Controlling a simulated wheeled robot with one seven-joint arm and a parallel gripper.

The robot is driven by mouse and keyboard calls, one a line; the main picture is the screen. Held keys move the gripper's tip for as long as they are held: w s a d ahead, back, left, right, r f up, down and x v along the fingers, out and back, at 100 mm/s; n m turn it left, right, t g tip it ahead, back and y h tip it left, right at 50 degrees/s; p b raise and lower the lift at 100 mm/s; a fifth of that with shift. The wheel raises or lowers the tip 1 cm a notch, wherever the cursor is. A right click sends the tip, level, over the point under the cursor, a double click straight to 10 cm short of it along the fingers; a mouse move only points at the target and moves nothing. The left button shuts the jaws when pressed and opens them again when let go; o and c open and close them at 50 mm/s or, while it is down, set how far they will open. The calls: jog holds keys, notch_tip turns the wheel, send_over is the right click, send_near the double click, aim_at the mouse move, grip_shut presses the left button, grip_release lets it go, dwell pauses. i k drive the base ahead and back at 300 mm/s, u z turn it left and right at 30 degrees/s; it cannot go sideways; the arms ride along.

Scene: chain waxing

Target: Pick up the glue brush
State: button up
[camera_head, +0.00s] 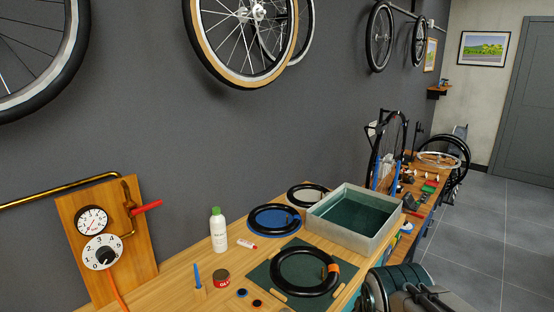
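A thin blue handle (197,275) stands upright in a small wooden block (199,291) near the bench's front edge; it looks like the glue brush, but its bristles are not visible. A small red tin (221,281) stands just to its right. My gripper (430,298) seems to be the dark and grey part at the bottom right, cut off by the picture's edge. It is well to the right of the blue handle and apart from it. Its fingertips cannot be made out, and I see nothing held in it.
A black tyre ring (304,285) lies on a green mat (262,273). A grey bin (345,234) stands right. A gauge board (138,232) stands left.

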aim_at(196, 276)
jog(key=z, duration=1.55)
jog(key=i, duration=0.7)
jog(key=u, duration=3.3)
jog(key=i, duration=0.5)
jog(key=z, duration=0.1)
